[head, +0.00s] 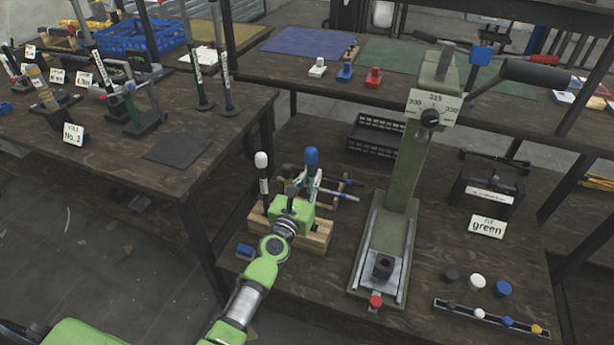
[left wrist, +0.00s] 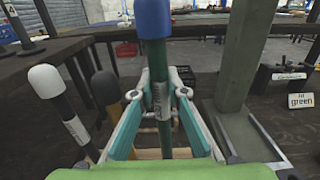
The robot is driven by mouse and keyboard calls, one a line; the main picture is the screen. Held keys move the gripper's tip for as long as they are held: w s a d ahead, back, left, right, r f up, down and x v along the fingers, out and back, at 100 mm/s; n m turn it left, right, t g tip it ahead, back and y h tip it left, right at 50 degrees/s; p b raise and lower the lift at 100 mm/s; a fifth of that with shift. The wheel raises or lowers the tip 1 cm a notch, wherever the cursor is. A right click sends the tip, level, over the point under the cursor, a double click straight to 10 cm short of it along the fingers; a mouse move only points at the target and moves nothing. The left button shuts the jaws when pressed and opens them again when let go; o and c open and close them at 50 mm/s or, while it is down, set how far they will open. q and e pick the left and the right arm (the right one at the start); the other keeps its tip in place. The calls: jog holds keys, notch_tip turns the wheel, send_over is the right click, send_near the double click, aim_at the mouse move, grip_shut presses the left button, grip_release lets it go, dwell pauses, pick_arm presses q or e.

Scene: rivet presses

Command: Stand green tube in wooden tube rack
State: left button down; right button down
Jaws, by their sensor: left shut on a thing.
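The green tube with a blue cap (left wrist: 157,68) stands roughly upright between the fingers of my left gripper (left wrist: 161,98), which is shut on it. In the head view its blue cap (head: 311,157) rises just beyond my left gripper (head: 308,184). The wooden tube rack (head: 317,240) is below and around the gripper, partly covered by it. The tube's lower end is hidden, so I cannot tell whether it is seated in the rack. A black tube with a white cap (head: 263,180) stands at the rack's left. My right gripper is not in view.
A tall green press (head: 408,165) stands close on the right. A sign reading "green" (head: 487,227) and a tray of small coloured parts (head: 492,318) are farther right. In the left wrist view, a yellow tube with a dark cap (left wrist: 107,95) is near the left finger.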

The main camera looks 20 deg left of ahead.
pick_arm(q)
jog(key=shift+w+d+r+p, duration=0.1)
jog(key=shift+d+r+p, duration=0.15)
jog(key=shift+r+p, duration=0.35)
jog(key=shift+w+d+r+p, duration=0.1)
jog(key=shift+d+r+p, duration=0.25)
jog(key=shift+p, duration=0.4)
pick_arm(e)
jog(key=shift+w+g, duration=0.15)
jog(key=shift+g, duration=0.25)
pick_arm(q)
jog(key=shift+a+r, duration=0.1)
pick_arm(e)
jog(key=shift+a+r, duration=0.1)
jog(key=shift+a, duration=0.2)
pick_arm(q)
jog(key=shift+r, duration=0.1)
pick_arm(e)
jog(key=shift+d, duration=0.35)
pick_arm(q)
jog(key=shift+f, duration=0.2)
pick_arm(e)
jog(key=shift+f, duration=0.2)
